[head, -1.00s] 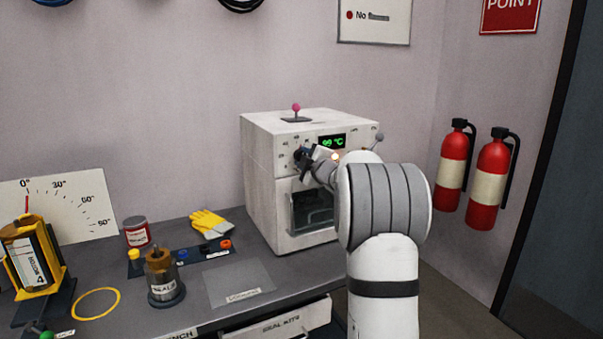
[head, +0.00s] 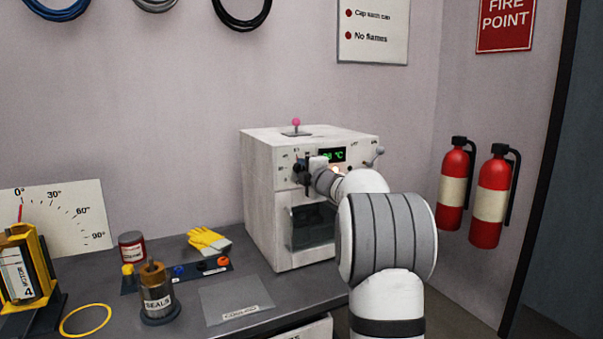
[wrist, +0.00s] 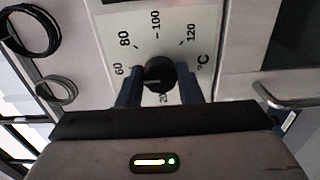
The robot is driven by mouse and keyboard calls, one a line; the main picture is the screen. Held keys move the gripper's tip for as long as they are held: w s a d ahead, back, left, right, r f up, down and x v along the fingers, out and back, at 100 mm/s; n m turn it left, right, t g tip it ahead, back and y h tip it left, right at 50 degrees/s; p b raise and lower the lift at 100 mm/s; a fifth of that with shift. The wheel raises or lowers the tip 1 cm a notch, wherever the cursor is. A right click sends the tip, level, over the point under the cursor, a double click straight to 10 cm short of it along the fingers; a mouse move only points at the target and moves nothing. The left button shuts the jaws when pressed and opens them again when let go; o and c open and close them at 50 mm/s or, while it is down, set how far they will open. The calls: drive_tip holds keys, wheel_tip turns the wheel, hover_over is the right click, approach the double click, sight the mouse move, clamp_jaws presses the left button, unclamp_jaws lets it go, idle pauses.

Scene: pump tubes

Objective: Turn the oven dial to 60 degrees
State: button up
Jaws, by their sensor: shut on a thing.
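The white oven (head: 262,190) stands on the bench with a green digital display (head: 332,155), its digits hard to read. Its black dial (wrist: 159,74) shows in the wrist view, in front of a scale with 20, 60, 80, 100 and 120. A faint light mark on the dial seems to lie towards the left, on the 60 side; its exact reading is unclear. My gripper (wrist: 160,88) has one finger on each side of the dial and is shut on it. In the head view my gripper (head: 306,172) is at the oven's front panel, hiding part of the dial.
A small grey lever (head: 378,151) juts from the panel's right. The oven door (head: 312,224) is below my gripper. Gloves (head: 208,240), a seals pot (head: 156,290) and a red can (head: 132,247) stand left on the bench. Two fire extinguishers (head: 490,200) hang at right.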

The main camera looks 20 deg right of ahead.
drive_tip(key=o, duration=1)
drive_tip(key=s, duration=0.7)
drive_tip(key=shift+s, duration=0.4)
